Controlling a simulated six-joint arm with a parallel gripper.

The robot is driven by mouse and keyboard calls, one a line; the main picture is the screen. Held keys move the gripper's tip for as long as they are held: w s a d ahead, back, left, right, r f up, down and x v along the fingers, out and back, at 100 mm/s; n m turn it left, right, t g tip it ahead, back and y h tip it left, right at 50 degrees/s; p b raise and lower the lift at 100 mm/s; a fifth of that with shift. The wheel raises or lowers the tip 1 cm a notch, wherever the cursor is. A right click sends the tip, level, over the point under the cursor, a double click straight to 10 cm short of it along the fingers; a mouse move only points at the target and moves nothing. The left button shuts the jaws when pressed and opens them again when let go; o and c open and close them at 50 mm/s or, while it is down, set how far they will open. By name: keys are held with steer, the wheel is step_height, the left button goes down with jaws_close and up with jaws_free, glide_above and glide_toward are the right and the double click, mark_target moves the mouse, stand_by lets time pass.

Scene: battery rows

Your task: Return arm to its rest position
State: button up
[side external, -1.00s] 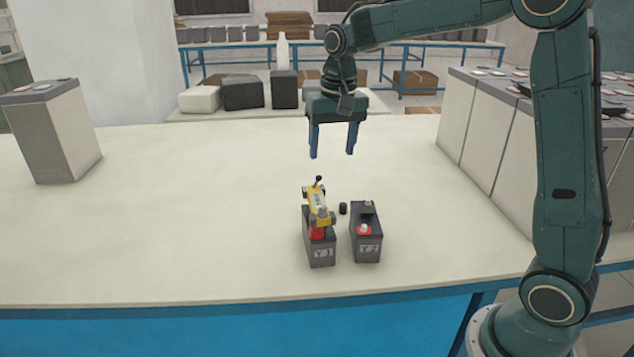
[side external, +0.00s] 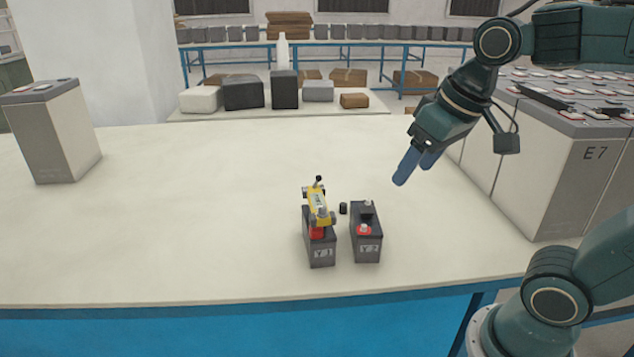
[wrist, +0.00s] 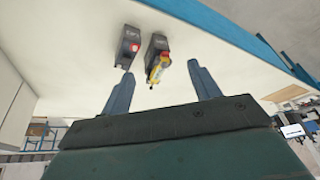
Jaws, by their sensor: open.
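My gripper (side external: 412,168) hangs tilted in the air over the right part of the white table (side external: 200,220), with its blue fingers pointing down and left. It is open and empty; the wrist view shows both fingers (wrist: 163,90) apart with nothing between them. Battery Y1 (side external: 320,252) stands on the table with a yellow tool on top of it (side external: 318,208). Battery Y2 (side external: 367,247) stands to its right with a red cap on top. Both batteries also show near the top of the wrist view, apart from the fingers.
A row of tall grey batteries (side external: 570,175), one marked E7, stands at the right, close to my arm. A single tall battery (side external: 55,135) stands at the far left. A small black cap (side external: 343,208) lies between Y1 and Y2. The table's middle is clear.

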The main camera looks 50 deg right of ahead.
steer(key=s+f+n+t, duration=0.1)
steer(key=s+f, duration=0.1)
steer(key=s, duration=0.3)
steer(key=shift+s+a+f+n, duration=0.25)
steer(key=shift+s+a+n, duration=0.05)
steer(key=shift+a, duration=0.05)
